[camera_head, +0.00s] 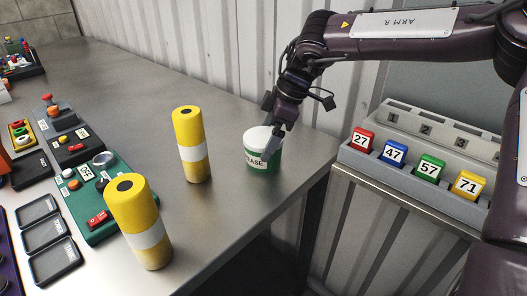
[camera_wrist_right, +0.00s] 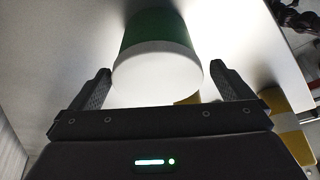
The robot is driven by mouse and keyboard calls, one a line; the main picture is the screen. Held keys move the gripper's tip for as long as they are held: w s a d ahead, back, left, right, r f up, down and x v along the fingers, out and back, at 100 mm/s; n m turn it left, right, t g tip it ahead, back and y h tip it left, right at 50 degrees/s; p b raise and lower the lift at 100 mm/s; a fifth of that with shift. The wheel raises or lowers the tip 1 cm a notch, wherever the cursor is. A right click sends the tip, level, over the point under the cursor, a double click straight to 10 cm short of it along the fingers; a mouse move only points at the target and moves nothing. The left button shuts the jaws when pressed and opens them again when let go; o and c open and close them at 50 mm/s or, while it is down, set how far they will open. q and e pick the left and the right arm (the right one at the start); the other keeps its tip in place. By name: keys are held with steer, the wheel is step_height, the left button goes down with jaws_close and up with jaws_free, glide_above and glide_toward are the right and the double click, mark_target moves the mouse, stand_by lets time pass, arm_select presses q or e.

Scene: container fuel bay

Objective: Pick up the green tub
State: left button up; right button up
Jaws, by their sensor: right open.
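The green tub (camera_head: 264,163) stands upright near the right edge of the grey table. It has a white upper part and a label ending in "ASE". My right gripper (camera_head: 273,121) comes down over the tub from behind and above. In the right wrist view the tub (camera_wrist_right: 155,60) lies between the two open fingers of my right gripper (camera_wrist_right: 165,85), with its white top toward the palm. Gaps show at both sides of the top, so the fingers are not closed on it. My left gripper is not in view.
A yellow cylinder with a white band (camera_head: 191,145) stands just left of the tub, and another yellow cylinder (camera_head: 140,225) stands nearer. A green control box (camera_head: 90,195) and black trays (camera_head: 45,235) lie left. A rack (camera_head: 400,190) with numbered coloured blocks is at the right.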

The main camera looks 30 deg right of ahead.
steer(key=x, duration=0.4)
steer(key=shift+w+a+f, duration=0.1)
steer(key=shift+w+f, duration=0.15)
steer(key=shift+f, duration=0.05)
steer(key=shift+r, duration=0.1)
steer(key=c, duration=1.1)
steer(key=shift+c, duration=0.2)
